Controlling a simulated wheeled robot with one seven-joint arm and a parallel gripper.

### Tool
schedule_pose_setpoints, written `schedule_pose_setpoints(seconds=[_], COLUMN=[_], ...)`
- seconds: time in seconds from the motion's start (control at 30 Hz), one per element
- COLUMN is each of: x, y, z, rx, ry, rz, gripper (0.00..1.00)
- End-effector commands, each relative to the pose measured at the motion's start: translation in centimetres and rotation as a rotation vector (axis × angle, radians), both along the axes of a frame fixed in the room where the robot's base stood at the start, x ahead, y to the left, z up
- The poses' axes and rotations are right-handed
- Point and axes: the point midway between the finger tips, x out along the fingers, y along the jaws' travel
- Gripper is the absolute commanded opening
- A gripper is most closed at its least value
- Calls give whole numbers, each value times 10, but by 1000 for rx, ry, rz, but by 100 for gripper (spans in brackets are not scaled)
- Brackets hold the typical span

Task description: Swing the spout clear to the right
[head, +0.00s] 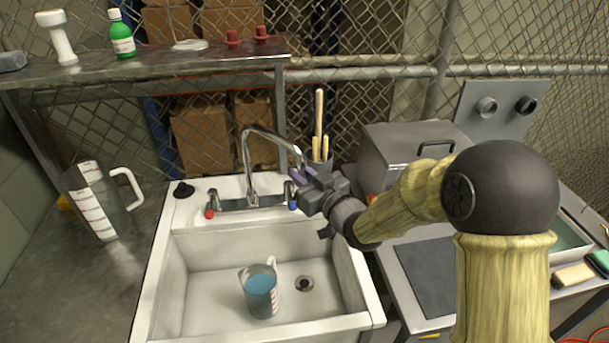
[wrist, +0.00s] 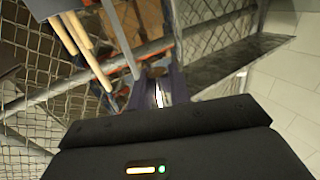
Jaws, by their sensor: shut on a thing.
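The chrome spout (head: 246,160) rises from the faucet behind the sink, and its arched end reaches to the right in the head view. My gripper (head: 304,173) is at the spout's outer end, its purple fingers shut on it. In the wrist view a shiny strip of the spout (wrist: 158,95) shows between the fingers. The very tip of the spout is hidden by my gripper. A measuring cup of blue liquid (head: 261,291) stands in the sink basin, to the left of the drain.
The white sink (head: 158,285) has red and blue faucet handles at its back. A holder with wooden-handled tools (head: 319,158) stands just behind my gripper. A grey box (head: 410,150) is to the right. A clear pitcher (head: 95,205) stands on the left counter. A shelf (head: 150,62) is behind.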

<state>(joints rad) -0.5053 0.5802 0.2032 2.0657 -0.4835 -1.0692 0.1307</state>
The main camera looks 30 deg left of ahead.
Motion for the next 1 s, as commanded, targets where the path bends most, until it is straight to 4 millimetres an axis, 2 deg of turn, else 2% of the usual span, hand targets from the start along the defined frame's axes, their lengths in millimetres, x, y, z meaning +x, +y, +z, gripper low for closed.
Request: schedule_pose_setpoints(seconds=[0.2, 0.23, 0.3, 0.7, 0.87, 1.0], x=[1, 1, 1, -1, -10, -21], y=[0, -1, -1, -5, -22, -46], z=[1, 0, 0, 0, -2, -2], rx=[1, 1, 1, 0, -1, -1], ry=[0, 0, 0, 0, 0, 0], rz=[-2, -3, -3, -3, -2, -5], gripper=[0, 26, 39, 40, 40, 40])
